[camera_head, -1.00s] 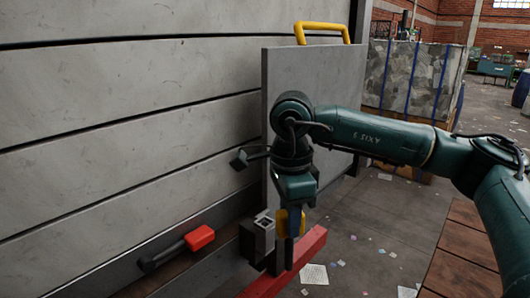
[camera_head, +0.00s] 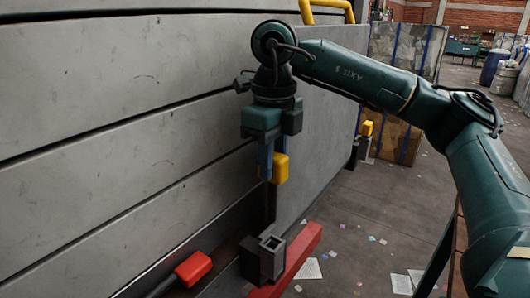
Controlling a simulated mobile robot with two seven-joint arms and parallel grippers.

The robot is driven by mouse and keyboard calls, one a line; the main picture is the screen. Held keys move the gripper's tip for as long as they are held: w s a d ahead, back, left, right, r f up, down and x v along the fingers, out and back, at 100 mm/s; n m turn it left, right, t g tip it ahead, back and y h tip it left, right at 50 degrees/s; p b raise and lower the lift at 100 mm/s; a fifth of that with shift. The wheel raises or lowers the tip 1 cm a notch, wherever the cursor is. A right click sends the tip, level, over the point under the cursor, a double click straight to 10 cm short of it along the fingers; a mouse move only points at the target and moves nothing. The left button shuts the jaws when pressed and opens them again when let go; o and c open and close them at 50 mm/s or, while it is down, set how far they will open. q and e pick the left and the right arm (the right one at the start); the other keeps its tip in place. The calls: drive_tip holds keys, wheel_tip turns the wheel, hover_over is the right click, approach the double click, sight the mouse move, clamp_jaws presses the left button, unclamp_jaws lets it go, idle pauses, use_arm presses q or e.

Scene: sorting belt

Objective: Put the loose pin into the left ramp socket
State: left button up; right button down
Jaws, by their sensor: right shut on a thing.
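My right gripper (camera_head: 272,172) points down and is shut on the loose pin, whose yellow head (camera_head: 281,169) shows beside the fingers. A thin dark shaft hangs below the fingers. The near ramp socket (camera_head: 265,262) is a dark grey square block with an open top, at the lower middle. The pin is above this socket and apart from it; the exact alignment is hard to tell. Another socket (camera_head: 363,148) with a yellow-headed pin (camera_head: 367,128) stands farther back, at the ramp's far side. My left gripper is out of view.
The tall grey ramp panel (camera_head: 325,130) with a yellow handle (camera_head: 328,10) stands right behind my gripper. A red bar (camera_head: 300,255) runs beside the near socket. A red-handled lever (camera_head: 193,268) is at the lower left. The floor at right is open, with scattered paper.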

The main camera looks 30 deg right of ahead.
sight(274, 183)
drive_tip(key=shift+s+f, duration=0.15)
drive_tip(key=shift+f, duration=0.25)
drive_tip(key=shift+f+b, duration=0.75)
drive_tip(key=shift+b, duration=0.05)
wheel_tip(274, 183, down, 2)
drive_tip(key=shift+f+b, duration=0.25)
drive_tip(key=shift+b, duration=0.6)
drive_tip(key=shift+f+b, duration=0.4)
drive_tip(key=shift+f, duration=0.25)
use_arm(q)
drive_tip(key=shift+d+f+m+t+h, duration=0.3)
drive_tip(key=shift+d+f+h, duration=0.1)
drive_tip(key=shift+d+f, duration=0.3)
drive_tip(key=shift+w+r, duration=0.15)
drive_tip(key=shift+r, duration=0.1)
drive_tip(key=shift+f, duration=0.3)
